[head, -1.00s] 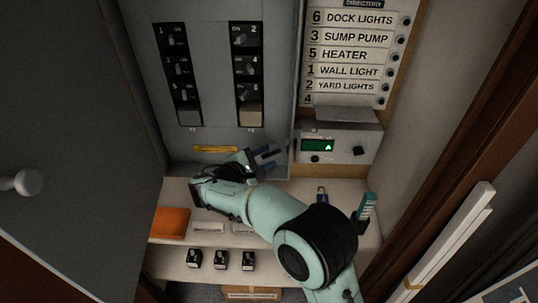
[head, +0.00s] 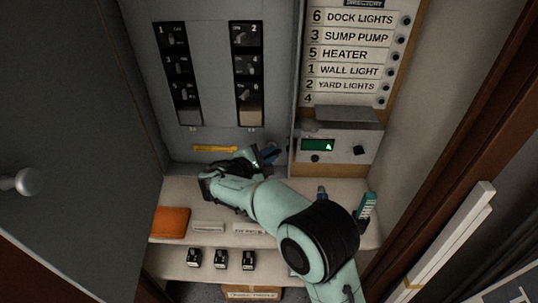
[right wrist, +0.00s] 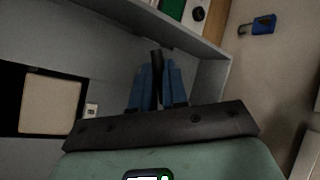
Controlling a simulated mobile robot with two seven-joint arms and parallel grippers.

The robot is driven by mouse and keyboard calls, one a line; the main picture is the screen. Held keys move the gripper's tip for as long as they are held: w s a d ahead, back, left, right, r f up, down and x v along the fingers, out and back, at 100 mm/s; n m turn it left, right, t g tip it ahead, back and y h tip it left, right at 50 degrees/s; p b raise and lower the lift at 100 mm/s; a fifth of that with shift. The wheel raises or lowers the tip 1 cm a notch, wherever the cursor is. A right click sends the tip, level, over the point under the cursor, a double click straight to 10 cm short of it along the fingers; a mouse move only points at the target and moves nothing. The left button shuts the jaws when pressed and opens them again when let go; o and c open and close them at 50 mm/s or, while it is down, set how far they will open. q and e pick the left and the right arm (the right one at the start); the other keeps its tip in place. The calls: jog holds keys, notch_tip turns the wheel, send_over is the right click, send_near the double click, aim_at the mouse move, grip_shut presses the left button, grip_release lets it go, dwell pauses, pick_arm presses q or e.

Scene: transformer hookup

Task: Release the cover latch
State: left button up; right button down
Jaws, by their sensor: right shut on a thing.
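The grey panel cover (head: 205,100) is upright at the back of the cabinet, with a yellow strip low on it. My right gripper (head: 268,155) is at its lower right part. In the right wrist view, the blue fingers of my right gripper (right wrist: 157,82) are closed on a dark, slim latch piece (right wrist: 156,60) whose end shows above the fingertips. In the head view the latch is hidden by the gripper or too small to tell. My left gripper is not in view.
An orange box (head: 169,222) and small black blocks (head: 221,259) are on the shelves below. A control box with a green display (head: 318,145) is on the right. A grey door (head: 70,130) stands at left.

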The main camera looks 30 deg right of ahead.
jog(key=shift+s+d+r+m+t+y+b, duration=0.1)
jog(key=shift+m+t+y+b, duration=0.1)
jog(key=shift+m+y+b, duration=0.7)
jog(key=shift+d+r+m+t+y+b, duration=0.1)
jog(key=shift+m+t+y+b, duration=0.1)
jog(key=shift+m+y+b, duration=0.7)
jog(key=shift+y, duration=0.3)
jog(key=c, duration=1.1)
grip_release()
jog(key=shift+c, duration=0.2)
jog(key=shift+a, duration=0.1)
jog(key=v, duration=1.3)
jog(key=shift+s+p, duration=0.15)
jog(key=shift+p, duration=0.2)
